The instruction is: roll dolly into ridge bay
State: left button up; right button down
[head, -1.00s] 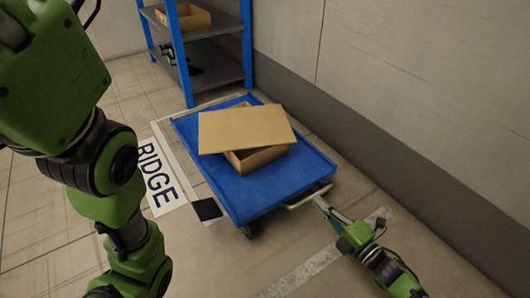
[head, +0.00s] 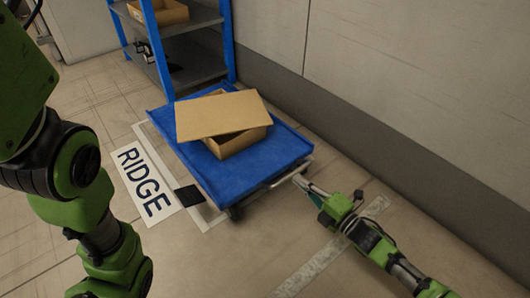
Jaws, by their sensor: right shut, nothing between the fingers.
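The blue dolly (head: 202,172) stands on the floor close to the shelf, with its bar handle (head: 290,175) on the near right side. It carries an open cardboard box (head: 240,143) with a flat cardboard sheet (head: 222,113) lying askew on it. The RIDGE floor sign (head: 146,182) and a pale floor line lie along the dolly's left side. My right gripper (head: 301,181) is shut and empty, its tips at the handle; I cannot tell whether they touch it. My left arm crosses the left side; its gripper is out of view.
A blue-framed shelf (head: 190,66) with a box (head: 160,11) stands just beyond the dolly. A wall (head: 400,90) runs along the right. A black square (head: 189,195) lies beside the dolly's near left corner. Floor near a worn strip (head: 325,254) is clear.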

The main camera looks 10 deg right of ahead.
aim_at(292, 174)
jog(key=shift+b+x, duration=0.65)
jog(key=shift+x, duration=1.3)
jog(key=shift+b+x, duration=1.05)
jog(key=shift+x, duration=1.5)
jog(key=shift+p+v, duration=1.45)
jog(key=shift+v, duration=1)
jog(key=p+v, duration=0.2)
jog(key=v, duration=0.3)
